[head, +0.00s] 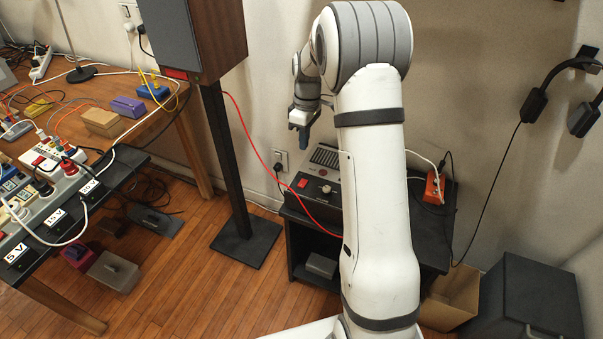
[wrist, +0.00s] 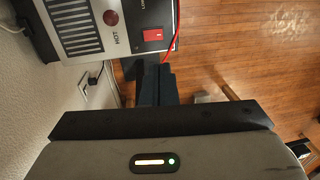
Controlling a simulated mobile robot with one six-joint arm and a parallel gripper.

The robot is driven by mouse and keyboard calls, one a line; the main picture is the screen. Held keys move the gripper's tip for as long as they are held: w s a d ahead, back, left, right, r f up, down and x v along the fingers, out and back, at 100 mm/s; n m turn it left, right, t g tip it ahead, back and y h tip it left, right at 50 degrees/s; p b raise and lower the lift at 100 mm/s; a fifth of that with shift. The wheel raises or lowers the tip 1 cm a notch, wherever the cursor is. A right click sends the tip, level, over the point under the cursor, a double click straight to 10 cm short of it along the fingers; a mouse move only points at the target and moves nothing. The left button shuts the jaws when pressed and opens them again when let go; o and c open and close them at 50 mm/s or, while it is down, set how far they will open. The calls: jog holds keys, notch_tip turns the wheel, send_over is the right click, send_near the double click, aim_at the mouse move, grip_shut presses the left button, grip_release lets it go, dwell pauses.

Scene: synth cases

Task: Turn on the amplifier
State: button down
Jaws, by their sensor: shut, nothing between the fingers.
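The amplifier (head: 326,160) is a dark box with a slotted top on a low black table, partly behind my arm in the head view. Its front has a red switch (head: 302,183) and a round knob (head: 326,190). In the wrist view the amplifier (wrist: 75,25) is at the upper left, with the red rocker switch (wrist: 153,35) and a dark red lamp marked HOT (wrist: 110,18). My gripper (head: 299,132) is shut and empty, above and behind the amplifier's left side near the wall. Its dark fingers (wrist: 156,85) point toward the switch side, apart from it.
A speaker on a black stand (head: 230,165) is left of the amplifier, with a red cable running from it. A wall socket (head: 280,158) with a plug is behind. An orange power box (head: 434,187) is on the low table (head: 405,250) at right.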

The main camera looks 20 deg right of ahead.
aim_at(301, 185)
jog(key=f, duration=0.4)
jog(key=s+f, duration=0.1)
jog(key=f, duration=0.4)
jog(key=a+f, duration=0.1)
jog(key=f, duration=0.4)
jog(key=shift+s, duration=0.15)
